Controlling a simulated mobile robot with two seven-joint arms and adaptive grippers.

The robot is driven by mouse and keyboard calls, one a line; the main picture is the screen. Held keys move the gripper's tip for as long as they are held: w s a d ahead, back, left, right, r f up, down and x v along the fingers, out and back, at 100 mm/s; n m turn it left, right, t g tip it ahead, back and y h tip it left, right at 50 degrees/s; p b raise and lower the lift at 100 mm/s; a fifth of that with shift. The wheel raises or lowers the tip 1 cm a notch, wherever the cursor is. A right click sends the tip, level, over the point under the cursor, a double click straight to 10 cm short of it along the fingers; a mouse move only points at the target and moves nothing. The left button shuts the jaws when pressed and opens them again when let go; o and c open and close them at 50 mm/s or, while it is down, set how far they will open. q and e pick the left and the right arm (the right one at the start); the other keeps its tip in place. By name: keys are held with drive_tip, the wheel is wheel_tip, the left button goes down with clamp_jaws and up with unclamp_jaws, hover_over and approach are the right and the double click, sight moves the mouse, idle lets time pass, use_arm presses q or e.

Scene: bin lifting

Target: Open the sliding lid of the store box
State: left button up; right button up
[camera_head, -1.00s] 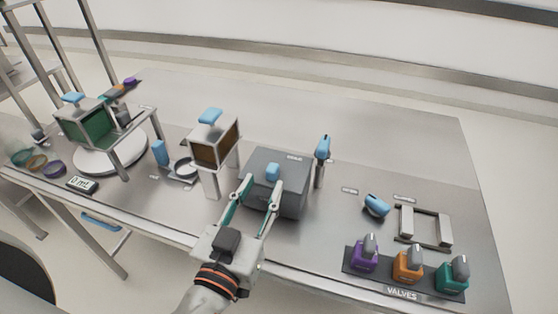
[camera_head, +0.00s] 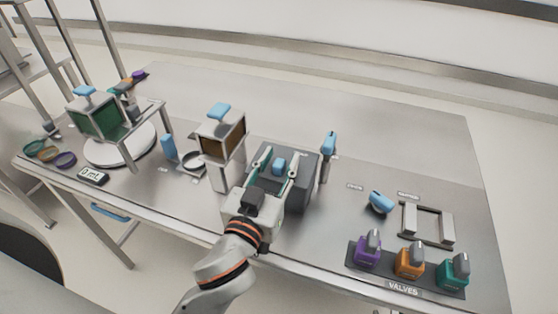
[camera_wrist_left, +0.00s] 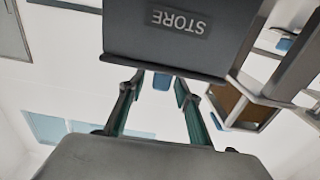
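The store box (camera_head: 302,192) is a dark grey box near the middle of the table, with a light blue handle (camera_head: 279,166) on it. In the left wrist view the box's face with the STORE label (camera_wrist_left: 215,52) shows upside down. The blue handle also shows there (camera_wrist_left: 162,82), between the fingertips. My left gripper (camera_head: 281,154) is open over the box, one finger on each side of the handle. A gap shows between the handle and each finger. The gripper's palm hides part of the box's front. The lid looks closed. My right gripper is not in view.
Left of the box stands a raised brown-windowed hopper (camera_head: 222,138) with a blue handle. A blue-topped post (camera_head: 328,145) stands close on the right. Coloured valves (camera_head: 409,262) and a grey frame (camera_head: 427,225) are at the right. The table's back is clear.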

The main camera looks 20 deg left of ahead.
use_arm(q)
clamp_jaws()
drive_tip(key=w+p, duration=0.3)
drive_tip(key=w, duration=0.6)
drive_tip(key=shift+w+d, duration=0.15)
drive_tip(key=shift+w, duration=0.25)
drive_tip(key=shift+o, duration=0.3)
unclamp_jaws()
drive_tip(key=shift+r, duration=0.15)
